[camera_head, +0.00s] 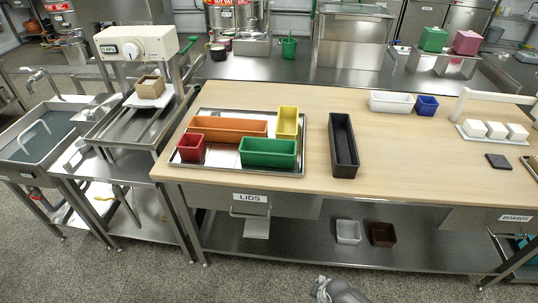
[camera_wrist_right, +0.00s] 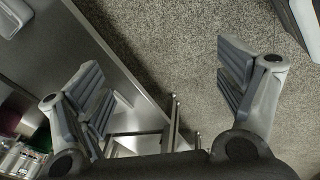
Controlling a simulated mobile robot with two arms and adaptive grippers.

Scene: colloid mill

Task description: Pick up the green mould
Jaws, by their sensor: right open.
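The green mould (camera_head: 268,152) is an open rectangular box. It sits in the front right part of a metal tray (camera_head: 240,172) on the wooden worktop. An orange mould (camera_head: 228,129) lies behind and left of it, a yellow mould (camera_head: 287,122) behind it, and a red mould (camera_head: 191,148) at the tray's left. My right gripper (camera_wrist_right: 163,85) is open and empty in the right wrist view, over the grey floor beside a metal surface. A grey part of my arm shows at the bottom of the head view, apart from the mould. My left gripper is out of view.
A long black mould (camera_head: 343,145) stands right of the tray. A white mould (camera_head: 391,102) and a blue mould (camera_head: 427,106) stand farther back.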

